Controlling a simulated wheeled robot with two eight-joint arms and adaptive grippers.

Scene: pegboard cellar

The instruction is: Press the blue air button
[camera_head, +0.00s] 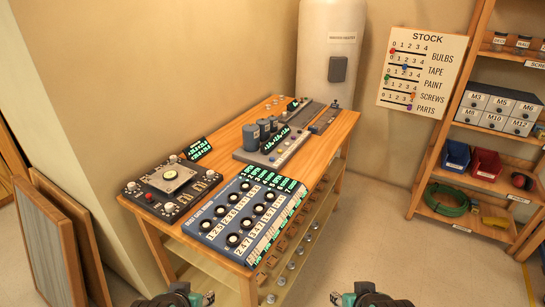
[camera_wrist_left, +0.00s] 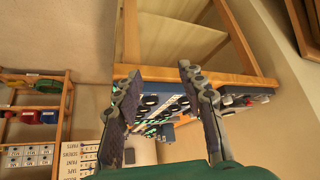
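No blue air button can be picked out for certain; the controls are too small to tell. A dark square panel (camera_head: 170,185) at the near left of the wooden bench has a round central dial and small white and red buttons. A blue panel (camera_head: 247,216) with black dials and number labels lies to its right. A grey unit (camera_head: 273,147) with dark cylinders and small buttons stands behind them. My left gripper (camera_wrist_left: 160,71) is open and empty in the left wrist view, apart from the bench. My right gripper (camera_head: 340,299) shows only partly at the bottom edge of the head view.
The wooden bench (camera_head: 323,152) has a lower shelf. A white tank (camera_head: 330,50) stands behind it. A stock board (camera_head: 421,66) hangs on the wall beside a shelf rack (camera_head: 427,178). Framed boards (camera_head: 48,240) lean at left. The floor right of the bench is clear.

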